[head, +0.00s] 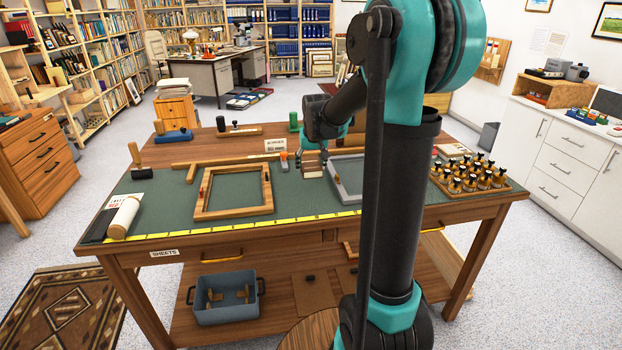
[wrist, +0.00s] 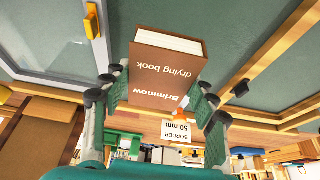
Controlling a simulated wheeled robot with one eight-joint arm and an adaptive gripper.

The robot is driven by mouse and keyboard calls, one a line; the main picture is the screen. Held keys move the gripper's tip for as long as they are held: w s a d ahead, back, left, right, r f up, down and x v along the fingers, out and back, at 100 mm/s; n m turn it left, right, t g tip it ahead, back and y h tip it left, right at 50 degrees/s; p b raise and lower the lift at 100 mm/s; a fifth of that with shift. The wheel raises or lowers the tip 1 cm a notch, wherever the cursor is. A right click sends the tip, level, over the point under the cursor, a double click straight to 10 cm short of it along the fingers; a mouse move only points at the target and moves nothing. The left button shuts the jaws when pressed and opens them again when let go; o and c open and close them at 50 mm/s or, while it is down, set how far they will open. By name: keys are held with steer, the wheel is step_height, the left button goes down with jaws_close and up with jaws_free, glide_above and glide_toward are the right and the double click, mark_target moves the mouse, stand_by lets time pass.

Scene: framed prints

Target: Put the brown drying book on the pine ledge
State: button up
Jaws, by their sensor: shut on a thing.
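The brown drying book (wrist: 160,75) fills the middle of the wrist view, its lettering upside down and its white page edges at the top. My gripper (wrist: 162,98) is shut on the book, with a finger on each side of it. In the head view my gripper (head: 313,158) is over the back middle of the green-topped table, right of the wooden frame; the book is small and partly hidden there. Pale pine shelving (head: 38,97) stands at the far left; I cannot tell which part is the pine ledge.
A wooden frame (head: 208,212) and a grey frame (head: 340,178) lie on the table. A tray of bottles (head: 496,186) stands at the right, a white roll (head: 124,217) at the left. A border sign (wrist: 175,130) stands behind the book. The floor left of the table is partly clear.

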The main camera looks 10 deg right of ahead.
mark_target(311, 186)
steer(key=shift+f, duration=2.7)
steer(key=o, duration=1.2)
steer(key=shift+f, duration=0.1)
steer(key=shift+o, duration=1)
